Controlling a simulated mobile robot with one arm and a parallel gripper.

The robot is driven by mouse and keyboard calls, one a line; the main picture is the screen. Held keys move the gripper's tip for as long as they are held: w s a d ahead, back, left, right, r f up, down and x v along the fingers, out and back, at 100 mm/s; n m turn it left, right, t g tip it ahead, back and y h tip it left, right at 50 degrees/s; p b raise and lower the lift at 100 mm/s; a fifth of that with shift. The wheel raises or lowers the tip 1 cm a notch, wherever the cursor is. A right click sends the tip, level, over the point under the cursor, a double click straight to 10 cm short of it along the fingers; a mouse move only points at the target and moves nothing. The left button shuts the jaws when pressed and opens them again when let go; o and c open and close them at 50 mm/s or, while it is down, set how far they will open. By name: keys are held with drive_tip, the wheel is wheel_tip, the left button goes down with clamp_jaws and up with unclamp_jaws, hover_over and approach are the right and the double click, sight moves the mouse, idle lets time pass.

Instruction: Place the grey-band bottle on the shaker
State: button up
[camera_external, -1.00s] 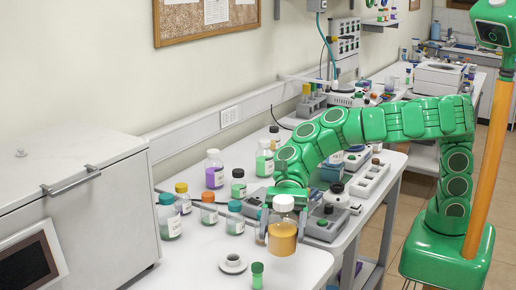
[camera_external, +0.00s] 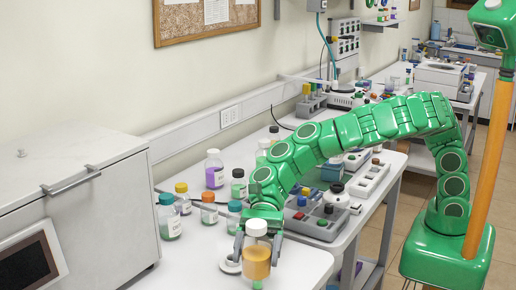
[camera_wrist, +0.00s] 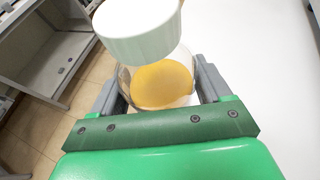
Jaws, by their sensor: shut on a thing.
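My gripper (camera_external: 257,247) is shut on a clear bottle (camera_external: 257,264) with a white cap and amber liquid. The bottle is upright near the front edge of the white bench, and I cannot tell if its base touches anything. In the wrist view the bottle (camera_wrist: 160,82) sits between the fingers of my gripper (camera_wrist: 160,90), cap toward the camera. I cannot make out a grey band on it. A grey device (camera_external: 318,222) with knobs, which may be the shaker, stands on the bench right of my gripper.
Several bottles stand left of and behind my gripper, among them a teal-capped (camera_external: 168,218), an orange-capped (camera_external: 209,208) and a purple one (camera_external: 214,170).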

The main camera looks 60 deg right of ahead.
drive_tip(key=shift+w+a+f, duration=0.25)
drive_tip(key=shift+w+a, duration=0.05)
drive_tip(key=shift+a, duration=0.25)
drive_tip(key=shift+w+a+f, duration=0.25)
drive_tip(key=shift+a, duration=0.25)
drive_tip(key=w+a+f, duration=0.2)
drive_tip(key=a+f, duration=0.1)
drive_tip(key=f, duration=0.2)
drive_tip(key=shift+a, duration=0.4)
drive_tip(key=shift+w+f, duration=0.15)
drive_tip(key=shift+w+a+f, duration=0.1)
drive_tip(key=shift+a+f, duration=0.15)
drive_tip(key=shift+f, duration=1.6)
drive_tip(key=o, duration=1.3)
drive_tip(key=shift+f, duration=0.1)
drive_tip(key=shift+o, duration=0.2)
